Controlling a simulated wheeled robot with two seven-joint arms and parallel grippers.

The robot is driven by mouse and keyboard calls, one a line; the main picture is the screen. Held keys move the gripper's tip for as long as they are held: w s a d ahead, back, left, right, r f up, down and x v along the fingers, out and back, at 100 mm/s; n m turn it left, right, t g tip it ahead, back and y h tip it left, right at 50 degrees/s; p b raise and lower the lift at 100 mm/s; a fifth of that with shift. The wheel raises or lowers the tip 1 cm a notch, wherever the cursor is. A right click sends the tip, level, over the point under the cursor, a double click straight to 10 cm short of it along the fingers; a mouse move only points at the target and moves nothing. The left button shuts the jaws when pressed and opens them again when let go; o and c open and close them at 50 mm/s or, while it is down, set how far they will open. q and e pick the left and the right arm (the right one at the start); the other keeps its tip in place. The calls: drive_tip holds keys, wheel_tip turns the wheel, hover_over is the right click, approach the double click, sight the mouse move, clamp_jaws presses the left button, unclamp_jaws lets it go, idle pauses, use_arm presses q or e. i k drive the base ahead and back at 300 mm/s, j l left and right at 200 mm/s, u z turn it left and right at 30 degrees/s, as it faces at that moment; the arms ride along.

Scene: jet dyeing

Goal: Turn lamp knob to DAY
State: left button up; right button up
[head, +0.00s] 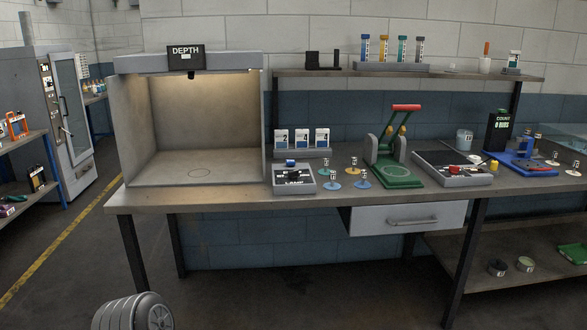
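The lamp box (293,187) is a small grey box with "LAMP" on its front, standing near the bench's front edge, right of the light booth. Its dark knob (293,176) sits on top; the setting marks are too small to read, so I cannot tell where it points. The grey light booth (140,130) is open at the front and lit warm inside, with a "DEPTH" display (186,54) on top. Neither gripper shows in the head view; only a rounded grey part of my own body shows at the lower left, well away from the lamp box.
Several small coloured discs (331,185) with tags lie right of the lamp box. A green press with a red handle (406,108) stands beyond them. White cards (301,137) stand behind the box. A drawer (410,219) hangs under the bench (215,198). Floor in front is clear.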

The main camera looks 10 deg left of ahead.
sight(292, 175)
drive_tip(key=i+l, duration=0.2)
drive_tip(key=i, duration=0.3)
drive_tip(key=i+l, duration=0.15)
drive_tip(key=i, duration=0.35)
drive_tip(key=i+l+z, duration=0.1)
drive_tip(key=i, duration=0.35)
drive_tip(key=i+l, duration=0.25)
drive_tip(key=i, duration=0.25)
